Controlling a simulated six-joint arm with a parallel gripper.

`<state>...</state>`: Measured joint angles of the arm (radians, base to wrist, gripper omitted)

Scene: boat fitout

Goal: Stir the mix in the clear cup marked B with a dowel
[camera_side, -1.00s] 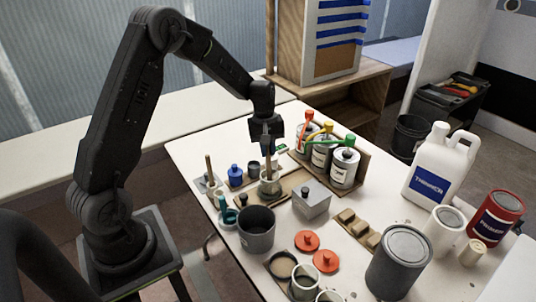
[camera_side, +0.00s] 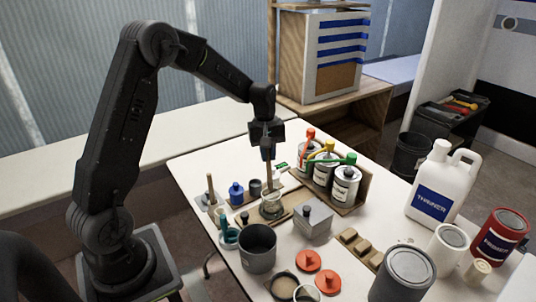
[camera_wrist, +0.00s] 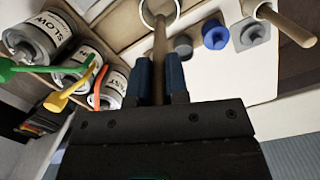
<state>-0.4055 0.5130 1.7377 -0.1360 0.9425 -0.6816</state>
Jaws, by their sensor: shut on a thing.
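My gripper (camera_side: 267,145) is shut on a wooden dowel (camera_side: 268,170), which hangs nearly upright over the clear cup (camera_side: 271,208). In the wrist view the dowel (camera_wrist: 160,50) runs from between my fingers (camera_wrist: 159,82) toward the ring-shaped cup rim (camera_wrist: 146,18). The dowel's lower end lies at the cup's mouth. I cannot tell whether it is inside or just above. The cup stands on a wooden board. Its mark and its contents are too small to make out.
A second dowel (camera_side: 210,188) stands in a small block to the left, near a blue bottle (camera_side: 236,193). Labelled cans (camera_side: 345,184) with coloured tops stand in a wooden rack behind right. A grey pot (camera_side: 257,248) and grey box (camera_side: 313,219) are in front.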

